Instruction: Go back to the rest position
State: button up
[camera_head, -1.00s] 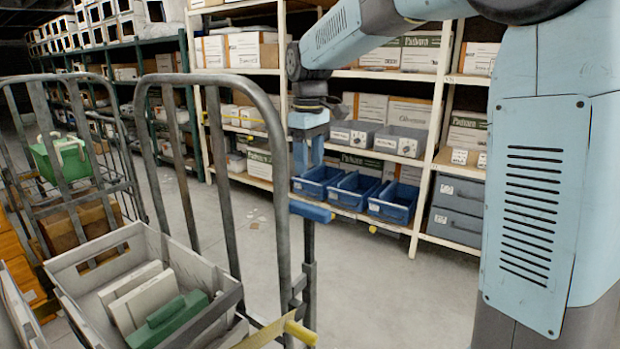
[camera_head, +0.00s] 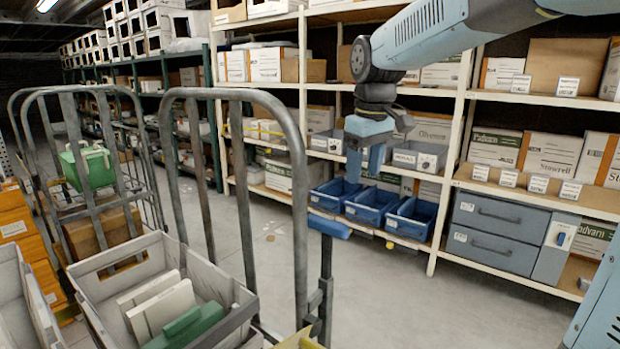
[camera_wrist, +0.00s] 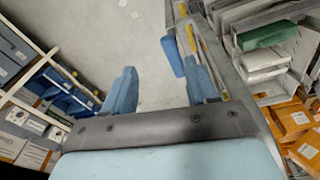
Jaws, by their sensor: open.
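My gripper (camera_head: 366,163) hangs from my arm in the head view, pointing down in front of the white shelving rack, to the right of the grey cage trolley (camera_head: 292,150). In the wrist view its two blue fingers (camera_wrist: 163,92) stand well apart with only bare floor between them. It is open and empty.
A grey crate (camera_head: 92,268) on the trolley holds white boxes and a green item (camera_head: 185,330). A green case (camera_head: 88,165) sits on another trolley. The white rack (camera_head: 448,170) holds blue bins (camera_head: 411,220) and cartons.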

jog(key=s+d+f+m+t, duration=0.2)
jog(key=s+d+m, duration=0.2)
jog(key=s, duration=0.5)
jog(key=s+d+f+m+t, duration=0.2)
jog(key=s+d+f+m, duration=0.1)
jog(key=s+d, duration=0.4)
jog(key=s, duration=0.3)
jog(key=shift+s+d+f+m, duration=0.25)
jog(key=shift+d+f+m, duration=0.1)
jog(key=shift+d+m, duration=0.05)
